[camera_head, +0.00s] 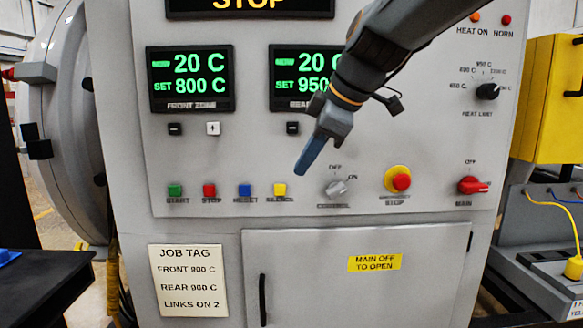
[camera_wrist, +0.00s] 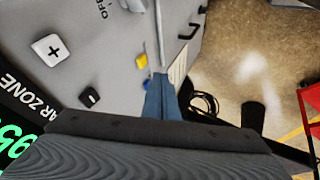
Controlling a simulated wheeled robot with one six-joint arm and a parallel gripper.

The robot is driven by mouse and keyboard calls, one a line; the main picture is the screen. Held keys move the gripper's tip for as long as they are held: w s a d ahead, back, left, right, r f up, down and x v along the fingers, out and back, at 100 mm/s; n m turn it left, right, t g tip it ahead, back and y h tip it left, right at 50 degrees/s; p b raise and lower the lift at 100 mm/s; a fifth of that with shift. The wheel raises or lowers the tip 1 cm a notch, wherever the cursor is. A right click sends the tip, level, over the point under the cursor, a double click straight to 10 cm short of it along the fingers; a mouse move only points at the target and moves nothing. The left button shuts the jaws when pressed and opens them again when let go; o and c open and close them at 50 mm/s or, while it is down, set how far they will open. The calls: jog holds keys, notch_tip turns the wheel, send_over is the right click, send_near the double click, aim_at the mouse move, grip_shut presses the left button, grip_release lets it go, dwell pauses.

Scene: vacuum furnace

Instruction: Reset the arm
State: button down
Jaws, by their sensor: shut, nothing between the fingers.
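My gripper (camera_head: 306,168) is in front of the furnace control panel (camera_head: 240,150), with its blue fingers shut together and nothing between them. In the head view the fingertips point down and left, above the yellow silence button (camera_head: 280,189) and left of the control knob (camera_head: 337,188). I cannot tell whether the tips touch the panel. My arm hides part of the rear zone display (camera_head: 300,85).
Start (camera_head: 175,190), stop (camera_head: 209,190) and reset (camera_head: 244,190) buttons line the panel's lower left. The emergency stop (camera_head: 401,182) and red main switch (camera_head: 472,185) are to the right. A cabinet door (camera_head: 330,285) is below. A black table (camera_head: 40,285) stands at the left.

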jog(key=s+d+f+m+g+h, duration=0.1)
jog(key=s+d+f+m, duration=0.2)
jog(key=f, duration=0.5)
jog(key=s+d+f+m+g+h, duration=0.1)
jog(key=d+f+m, duration=0.25)
jog(key=f, duration=0.55)
jog(key=s+d+f+m+g+h, duration=0.2)
jog(key=s+d+f+m, duration=0.3)
jog(key=s+f+m, duration=0.4)
jog(key=s+f+g, duration=0.1)
jog(key=s+f, duration=0.3)
jog(key=f, duration=0.2)
jog(key=shift+s+d+f+g, duration=0.15)
jog(key=shift+d+f+g, duration=0.05)
jog(key=shift+f+g, duration=0.1)
jog(key=shift+a+m, duration=0.1)
jog(key=shift+m, duration=0.15)
